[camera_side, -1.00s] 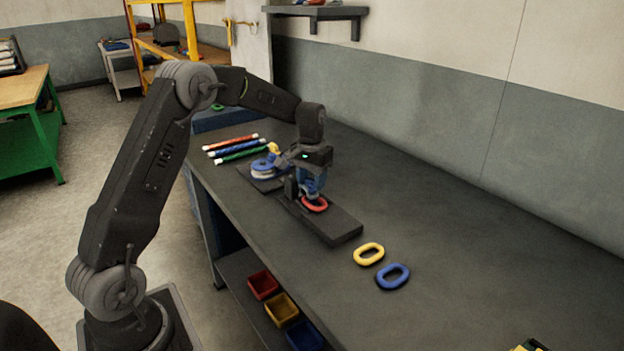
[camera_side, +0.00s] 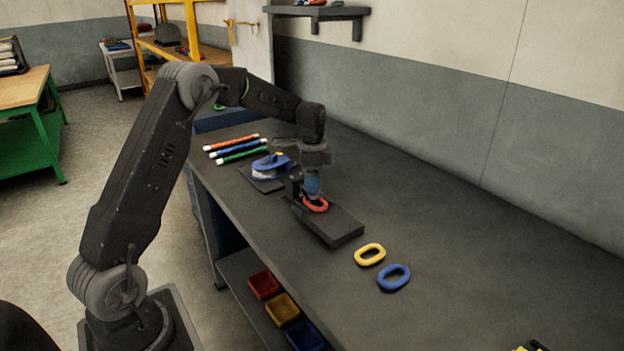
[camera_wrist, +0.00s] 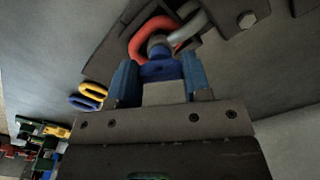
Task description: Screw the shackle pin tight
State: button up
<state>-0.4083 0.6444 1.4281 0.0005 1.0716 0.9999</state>
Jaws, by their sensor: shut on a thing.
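My gripper (camera_wrist: 160,78) has its blue fingers on both sides of a blue pin head (camera_wrist: 160,70) and is shut on the shackle pin. The grey shackle (camera_wrist: 190,30) is beyond the fingers in the wrist view, beside the red link (camera_wrist: 150,35). In the side view my gripper (camera_side: 312,190) points down over the red link (camera_side: 316,205), at the dark fixture plate (camera_side: 338,229). The shackle and pin are mostly hidden there by the fingers. How deep the pin sits cannot be seen.
A blue and white item (camera_side: 270,163) stands on a dark plate just behind my gripper. Several coloured rods (camera_side: 240,152) lie left of it. A yellow link (camera_side: 369,254) and a blue link (camera_side: 393,278) lie in front. The bench's right side is largely clear.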

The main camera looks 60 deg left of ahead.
jog(key=m, duration=0.5)
jog(key=shift+w+a+r+m, duration=0.1)
jog(key=shift+w+r+m, duration=0.1)
jog(key=shift+r+m, duration=0.1)
jog(key=m, duration=0.6)
jog(key=shift+w, duration=0.1)
jog(key=m, duration=0.5)
jog(key=shift+w+m, duration=0.1)
jog(key=shift+m, duration=0.3)
jog(key=m, duration=0.5)
jog(key=shift+w, duration=0.1)
jog(key=shift+m, duration=0.3)
jog(key=o, duration=0.5)
jog(key=shift+c, duration=0.2)
jog(key=o, duration=0.5)
jog(key=shift+f, duration=0.15)
jog(key=shift+c, duration=0.2)
